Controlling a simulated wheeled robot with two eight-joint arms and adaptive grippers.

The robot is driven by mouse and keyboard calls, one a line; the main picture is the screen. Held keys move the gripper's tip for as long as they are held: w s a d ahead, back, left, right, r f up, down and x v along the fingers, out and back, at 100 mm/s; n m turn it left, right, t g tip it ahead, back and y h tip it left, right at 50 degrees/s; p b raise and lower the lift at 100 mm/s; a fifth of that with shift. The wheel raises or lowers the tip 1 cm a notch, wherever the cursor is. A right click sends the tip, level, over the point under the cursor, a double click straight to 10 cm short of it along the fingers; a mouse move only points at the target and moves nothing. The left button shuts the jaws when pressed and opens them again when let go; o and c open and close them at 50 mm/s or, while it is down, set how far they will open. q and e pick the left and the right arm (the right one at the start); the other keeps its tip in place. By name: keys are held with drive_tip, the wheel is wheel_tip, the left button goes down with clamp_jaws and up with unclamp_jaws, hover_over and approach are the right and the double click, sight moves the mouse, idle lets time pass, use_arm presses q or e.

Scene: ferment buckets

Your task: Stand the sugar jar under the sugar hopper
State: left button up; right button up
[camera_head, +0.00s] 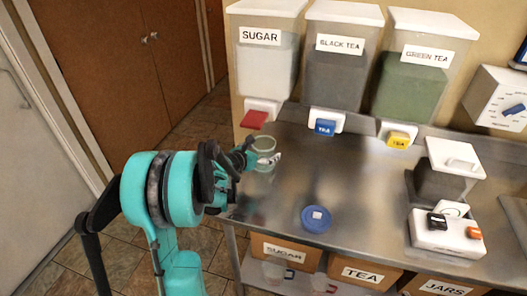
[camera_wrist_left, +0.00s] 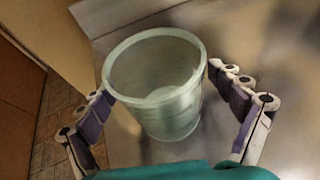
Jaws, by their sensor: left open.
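The sugar jar, an empty clear greenish glass jar (camera_head: 264,146), stands upright on the steel counter, just in front of the SUGAR hopper (camera_head: 268,68) and slightly right of its red tap (camera_head: 254,119). My left gripper (camera_head: 262,153) is open, with its fingers on either side of the jar. In the left wrist view the jar (camera_wrist_left: 155,92) sits between the open fingers (camera_wrist_left: 160,84). The left finger is close to the wall, and whether it touches I cannot tell; the right finger looks slightly apart. My right gripper is not in view.
BLACK TEA (camera_head: 335,75) and GREEN TEA (camera_head: 411,90) hoppers stand to the right. A blue round lid (camera_head: 315,218) lies on the counter (camera_head: 350,180). A white scale (camera_head: 447,235) is at the right. Labelled boxes (camera_head: 365,273) sit below.

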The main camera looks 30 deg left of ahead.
use_arm(q)
drive_tip(key=d+p+v, duration=0.1)
drive_tip(key=p+v, duration=0.2)
drive_tip(key=v, duration=0.9)
drive_tip(key=s+d+r+m+g+h, duration=0.1)
drive_tip(key=s+d+m+g, duration=0.35)
drive_tip(key=d+m, duration=1.1)
drive_tip(key=s+d+m+g+y, duration=0.1)
drive_tip(key=s+d+m, duration=0.2)
drive_tip(key=s+m, duration=0.3)
drive_tip(key=s+d+m+g+y, duration=0.1)
drive_tip(key=s+d+m, duration=0.1)
drive_tip(key=s+m, duration=0.5)
drive_tip(key=m, duration=0.6)
drive_tip(key=shift+d+f+m, duration=0.3)
drive_tip(key=shift+d+m, duration=0.05)
drive_tip(key=shift+d, duration=0.05)
